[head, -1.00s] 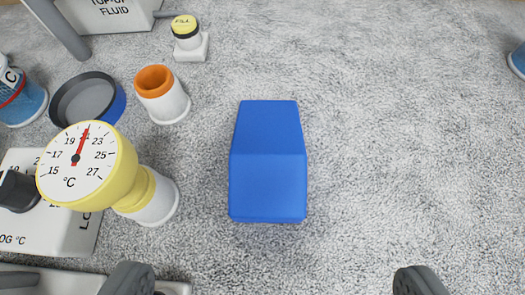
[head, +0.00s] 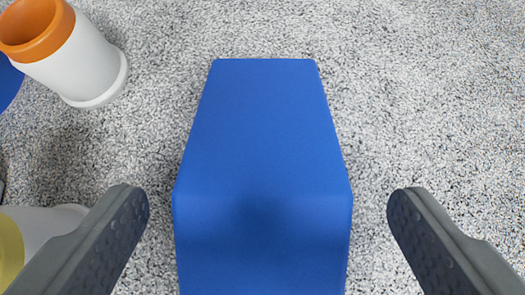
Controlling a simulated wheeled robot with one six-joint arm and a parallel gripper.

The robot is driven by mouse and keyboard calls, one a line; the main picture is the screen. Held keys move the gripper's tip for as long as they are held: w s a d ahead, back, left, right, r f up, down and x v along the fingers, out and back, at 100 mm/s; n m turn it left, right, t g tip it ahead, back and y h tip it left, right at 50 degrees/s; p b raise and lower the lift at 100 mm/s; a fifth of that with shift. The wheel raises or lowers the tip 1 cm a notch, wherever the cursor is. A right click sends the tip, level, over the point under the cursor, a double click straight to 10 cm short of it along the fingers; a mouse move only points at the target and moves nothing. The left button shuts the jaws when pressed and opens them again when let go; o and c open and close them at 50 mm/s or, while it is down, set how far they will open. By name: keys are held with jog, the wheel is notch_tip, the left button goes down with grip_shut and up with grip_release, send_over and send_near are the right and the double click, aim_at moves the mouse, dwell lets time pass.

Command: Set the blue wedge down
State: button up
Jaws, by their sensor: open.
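The blue wedge (head: 262,135) rests on the speckled grey surface in the middle of the head view, its near end running off the bottom edge. My gripper (head: 262,215) is open, with one dark finger to the left of the wedge and one to the right. There is a visible gap between each finger and the wedge's sides, so neither appears to touch it. The fingertips are about level with the ridge where the wedge's top meets its near face.
A white cylinder with an orange rim (head: 75,50) stands at the upper left. Part of a yellow and white gauge (head: 30,235) shows at the lower left, close to my left finger. The speckled surface (head: 430,100) is clear to the right and behind the wedge.

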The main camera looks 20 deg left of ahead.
aim_at(262, 225)
jog(key=x, duration=0.4)
jog(key=shift+w+a+f, duration=0.1)
jog(key=shift+a+f, duration=0.05)
jog(key=shift+f, duration=0.15)
jog(key=c, duration=1.1)
notch_tip(262, 225, up, 10)
jog(key=shift+r, duration=0.1)
